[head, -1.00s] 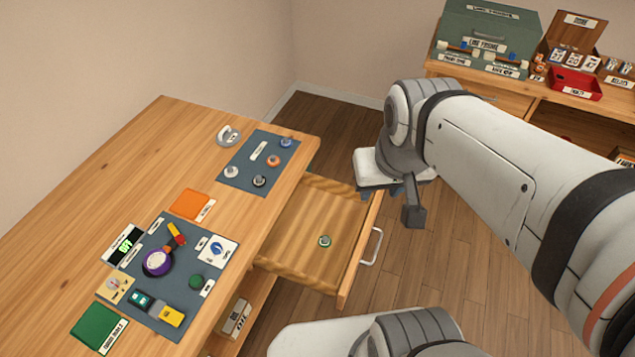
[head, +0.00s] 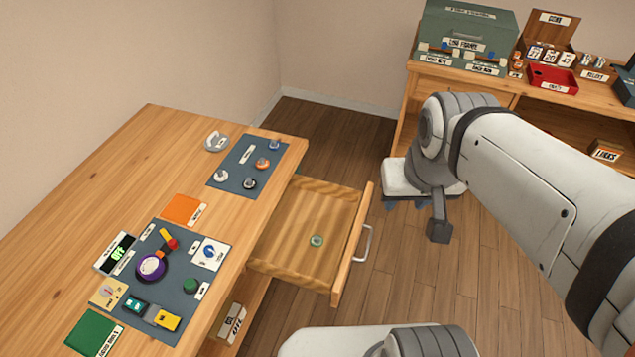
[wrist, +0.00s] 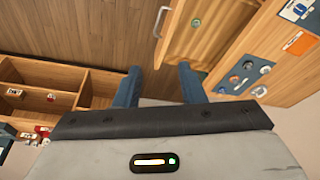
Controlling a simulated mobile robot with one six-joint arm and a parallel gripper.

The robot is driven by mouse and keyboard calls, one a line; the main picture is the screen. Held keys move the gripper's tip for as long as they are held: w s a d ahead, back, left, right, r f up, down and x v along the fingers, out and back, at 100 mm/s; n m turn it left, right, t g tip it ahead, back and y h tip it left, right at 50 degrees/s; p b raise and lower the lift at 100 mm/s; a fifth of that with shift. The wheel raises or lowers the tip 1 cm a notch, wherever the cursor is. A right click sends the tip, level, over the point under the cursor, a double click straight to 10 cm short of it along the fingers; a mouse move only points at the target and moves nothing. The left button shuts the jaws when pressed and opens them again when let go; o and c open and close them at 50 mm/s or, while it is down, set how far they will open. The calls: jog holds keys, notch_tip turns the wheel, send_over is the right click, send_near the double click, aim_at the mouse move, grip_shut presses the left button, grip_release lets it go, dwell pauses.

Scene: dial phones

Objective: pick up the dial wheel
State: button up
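A small round green-rimmed piece (head: 317,241) lies in the open wooden drawer (head: 290,262), near its middle. I cannot tell for sure whether it is the dial wheel; no label shows on it. My gripper (head: 405,206) is beyond the drawer's front, to the upper right of it and clear of the piece. In the wrist view its two blue fingers (wrist: 158,71) are wide apart with nothing between them.
The wooden table (head: 120,175) carries a grey mat (head: 195,272) with a purple dial and several small parts, and a second mat (head: 230,180) with several knobs. The drawer handle (head: 364,243) sticks out over open floor. A shelf unit (head: 470,84) with bins stands at the back right.

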jog(key=shift+o, duration=0.5)
jog(key=shift+d+f, duration=0.1)
jog(key=m+g+b, duration=0.2)
jog(key=m+b, duration=0.2)
jog(key=b, duration=1.5)
send_near(317, 238)
jog(key=shift+h, duration=0.3)
jog(key=f, duration=0.5)
jog(key=w+f+b, duration=0.1)
jog(key=f, duration=0.2)
jog(key=shift+f, duration=0.25)
grip_shut()
